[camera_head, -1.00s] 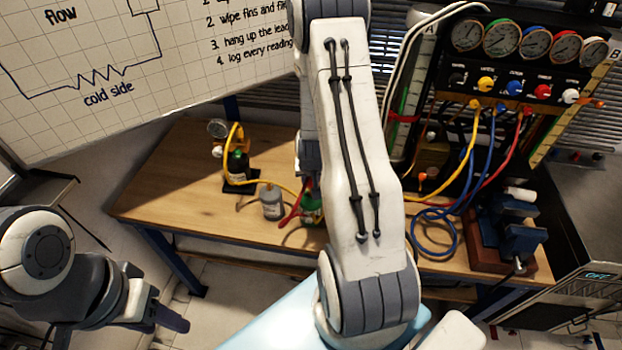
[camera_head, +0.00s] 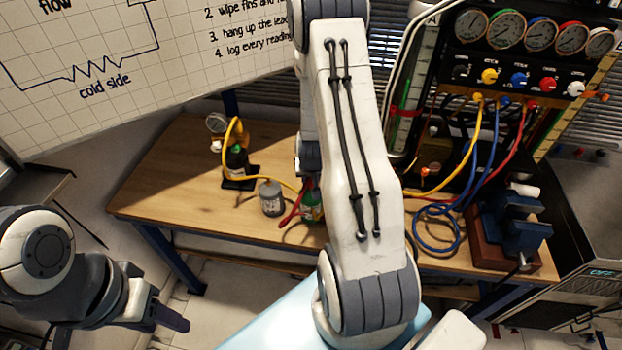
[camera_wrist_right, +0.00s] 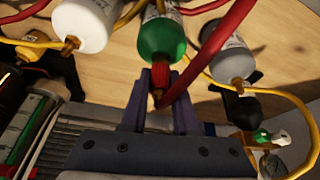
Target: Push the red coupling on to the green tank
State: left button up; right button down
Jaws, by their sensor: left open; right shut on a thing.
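The green tank (camera_head: 311,212) stands on the bench, partly hidden behind my right arm in the head view. In the right wrist view the green tank (camera_wrist_right: 162,38) points its outlet end at my jaws. My right gripper (camera_wrist_right: 160,100) is shut on the red coupling (camera_wrist_right: 158,84), which lies between its fingers in line with the tank's outlet. The red hose (camera_wrist_right: 212,54) curves away from it. I cannot tell whether coupling and outlet touch. The right jaws are hidden in the head view. My left gripper (camera_head: 172,317) is open and empty, low at the left, away from the bench.
A grey tank (camera_head: 271,199) stands left of the green one. A white tank (camera_wrist_right: 85,22) flanks the green one. Blue hose (camera_head: 432,236) and a vise (camera_head: 515,235) are at right.

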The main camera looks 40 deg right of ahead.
jog(key=shift+f, duration=0.25)
dwell(0.5)
jog(key=shift+c, duration=1.3)
grip_release()
jog(key=shift+r, duration=0.1)
jog(key=shift+a+r, duration=0.1)
jog(key=shift+r, duration=0.25)
jog(key=p+v, duration=0.2)
jog(key=v, duration=0.7)
jog(key=shift+s+r, duration=0.2)
jog(key=shift+r, duration=0.1)
jog(key=shift+a, duration=0.15)
